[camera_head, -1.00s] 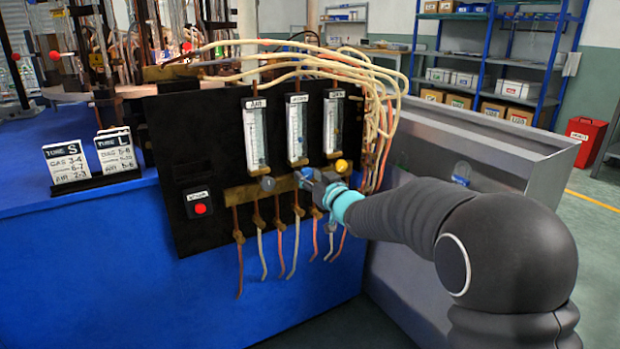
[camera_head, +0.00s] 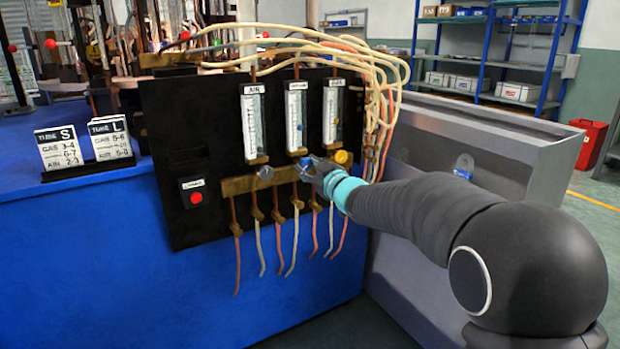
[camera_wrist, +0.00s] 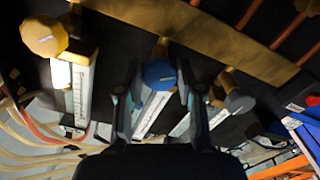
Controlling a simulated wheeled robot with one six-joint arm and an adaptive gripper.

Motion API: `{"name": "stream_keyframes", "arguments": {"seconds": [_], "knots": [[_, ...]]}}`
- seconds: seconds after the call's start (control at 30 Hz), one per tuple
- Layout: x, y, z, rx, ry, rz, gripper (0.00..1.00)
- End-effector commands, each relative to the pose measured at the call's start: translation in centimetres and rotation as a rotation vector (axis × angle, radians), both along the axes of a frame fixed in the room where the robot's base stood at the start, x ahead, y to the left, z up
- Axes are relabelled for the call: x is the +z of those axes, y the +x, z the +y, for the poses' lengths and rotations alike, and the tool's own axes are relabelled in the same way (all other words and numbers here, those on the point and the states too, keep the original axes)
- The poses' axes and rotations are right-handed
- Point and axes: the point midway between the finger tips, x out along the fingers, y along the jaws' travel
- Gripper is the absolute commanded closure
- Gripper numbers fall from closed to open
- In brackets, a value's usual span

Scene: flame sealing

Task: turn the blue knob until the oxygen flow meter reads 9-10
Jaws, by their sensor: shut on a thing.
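The blue knob (camera_wrist: 159,75) sits between the two fingers of my gripper (camera_wrist: 160,92) in the wrist view, which are closed on its sides. In the head view my gripper (camera_head: 310,168) is at the panel and mostly covers the knob. The middle flow meter (camera_head: 297,118), a clear tube with a scale, stands upright directly above the blue knob. Its label and reading are too small to make out. In the wrist view its tube (camera_wrist: 148,114) is partly hidden behind the knob and a finger.
A yellow knob (camera_head: 343,157) and a grey knob (camera_head: 265,172) flank the blue one, below the right flow meter (camera_head: 333,114) and left flow meter (camera_head: 254,122). Hoses hang below. A red button (camera_head: 196,197) is at left. A grey metal bin (camera_head: 470,150) stands right of the panel.

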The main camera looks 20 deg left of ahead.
Motion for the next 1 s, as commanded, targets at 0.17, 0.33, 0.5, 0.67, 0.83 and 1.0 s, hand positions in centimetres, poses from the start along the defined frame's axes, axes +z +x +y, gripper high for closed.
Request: {"name": "stream_keyframes", "arguments": {"seconds": [0.17, 0.33, 0.5, 0.67, 0.83, 1.0], "knots": [[-0.39, -0.08, 0.08, 0.002, -0.109, -0.132, 0.98], [-0.38, -0.06, 0.09, 0.002, -0.214, -0.255, 0.98], [-0.27, -0.07, 0.08, 0.002, -0.319, -0.377, 0.98], [-0.14, -0.06, 0.08, 0.002, -0.418, -0.493, 0.98], [-0.01, -0.06, 0.09, 0.003, -0.522, -0.615, 0.98], [0.12, -0.05, 0.11, 0.003, -0.622, -0.733, 0.98]]}}
